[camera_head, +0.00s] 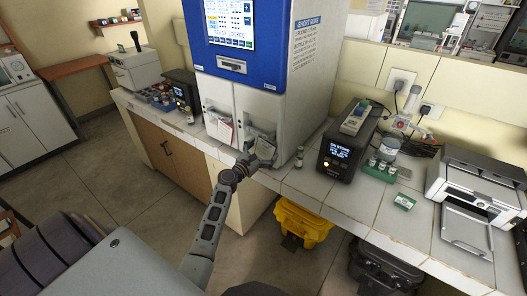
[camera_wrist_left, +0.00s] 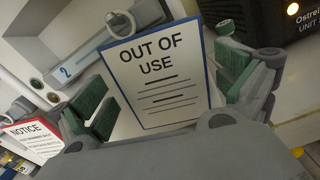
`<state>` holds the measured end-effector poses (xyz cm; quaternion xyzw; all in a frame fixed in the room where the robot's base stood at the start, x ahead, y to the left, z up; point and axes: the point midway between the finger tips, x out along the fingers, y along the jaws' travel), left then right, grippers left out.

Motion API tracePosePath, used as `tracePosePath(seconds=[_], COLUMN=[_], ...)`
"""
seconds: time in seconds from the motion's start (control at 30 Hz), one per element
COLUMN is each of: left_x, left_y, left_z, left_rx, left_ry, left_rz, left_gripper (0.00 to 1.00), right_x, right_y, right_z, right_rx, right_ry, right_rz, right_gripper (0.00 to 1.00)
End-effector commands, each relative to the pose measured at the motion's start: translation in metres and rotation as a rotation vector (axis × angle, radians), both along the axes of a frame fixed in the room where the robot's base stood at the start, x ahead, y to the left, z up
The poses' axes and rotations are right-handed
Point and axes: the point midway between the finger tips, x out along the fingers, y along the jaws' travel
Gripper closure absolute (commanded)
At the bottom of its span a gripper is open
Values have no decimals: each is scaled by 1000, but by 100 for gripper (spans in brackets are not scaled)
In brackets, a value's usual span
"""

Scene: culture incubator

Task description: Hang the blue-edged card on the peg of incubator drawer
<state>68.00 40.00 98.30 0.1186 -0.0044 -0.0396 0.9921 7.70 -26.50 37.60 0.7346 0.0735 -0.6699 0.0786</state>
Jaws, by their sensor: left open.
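The blue-edged card (camera_wrist_left: 150,92) reads "OUT OF USE" and fills the middle of the left wrist view, slightly tilted. Its top edge lies at the grey handle (camera_wrist_left: 88,52) of the drawer marked 2; the peg is hidden or cannot be made out, so I cannot tell whether the card hangs on it. My left gripper (camera_head: 262,150) is open at the lower front of the blue and white incubator (camera_head: 262,82). Its green-padded fingers stand on either side of the card, apparently apart from it. My right gripper is out of view.
A red-edged notice card (camera_wrist_left: 32,138) is at the left drawer; it also shows in the head view (camera_head: 224,132). A small vial (camera_head: 299,157) and a black unit (camera_head: 344,148) stand right of the incubator. A printer (camera_head: 478,185) is further right.

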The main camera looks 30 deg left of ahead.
Motion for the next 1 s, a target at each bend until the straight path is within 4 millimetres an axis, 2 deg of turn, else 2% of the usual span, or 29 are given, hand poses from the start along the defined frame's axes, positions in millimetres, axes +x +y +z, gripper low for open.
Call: tracePosePath(seconds=[0.37,1.0], left_x=[-13,-75], left_y=[1,6], left_z=[-1,-1], left_rx=[-1,-1], left_ry=[1,2], left_rz=[0,0], left_gripper=[0,0], right_x=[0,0], right_y=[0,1], right_z=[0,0], right_rx=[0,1], right_ry=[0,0], right_rz=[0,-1], right_gripper=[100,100])
